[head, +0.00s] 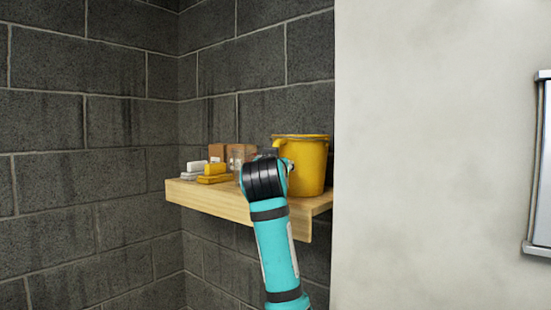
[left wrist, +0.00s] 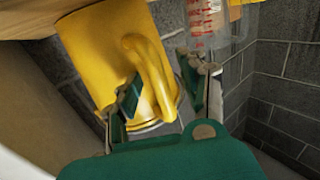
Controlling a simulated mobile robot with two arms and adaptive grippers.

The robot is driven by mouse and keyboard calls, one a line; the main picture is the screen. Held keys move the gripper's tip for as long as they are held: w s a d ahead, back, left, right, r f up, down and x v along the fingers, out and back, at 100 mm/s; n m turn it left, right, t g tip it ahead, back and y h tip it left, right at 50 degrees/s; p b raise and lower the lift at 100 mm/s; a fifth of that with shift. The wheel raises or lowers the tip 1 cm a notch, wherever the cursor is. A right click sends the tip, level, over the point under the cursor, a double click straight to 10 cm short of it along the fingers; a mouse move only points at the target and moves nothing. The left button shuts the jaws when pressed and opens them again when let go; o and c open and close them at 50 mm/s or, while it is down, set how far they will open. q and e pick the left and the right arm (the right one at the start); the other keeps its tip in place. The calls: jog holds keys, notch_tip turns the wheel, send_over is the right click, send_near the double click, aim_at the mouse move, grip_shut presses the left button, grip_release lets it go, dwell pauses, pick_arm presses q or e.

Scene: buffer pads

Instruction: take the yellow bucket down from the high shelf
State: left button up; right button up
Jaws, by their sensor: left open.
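The yellow bucket (head: 309,165) stands upright at the right end of the wooden shelf (head: 215,197). In the left wrist view the bucket (left wrist: 92,55) appears rolled over, with its curved yellow handle (left wrist: 150,65) facing my gripper. My left gripper (left wrist: 160,88) is open, one finger on each side of the handle in the picture. I cannot tell whether either finger touches it. In the head view my left arm hides the gripper and part of the bucket's left side. My right gripper is not in view.
White and yellow blocks (head: 208,174) and brown boxes (head: 217,155) sit left of the bucket. A clear vessel with red marks (left wrist: 208,25) is close to the gripper. Dark block walls (head: 80,130) form a corner; a pale wall (head: 430,150) stands right of the shelf.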

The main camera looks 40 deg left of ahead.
pick_arm(q)
jog(key=shift+w+a, duration=0.15)
jog(key=shift+w, duration=0.05)
grip_shut()
dwell(0.6)
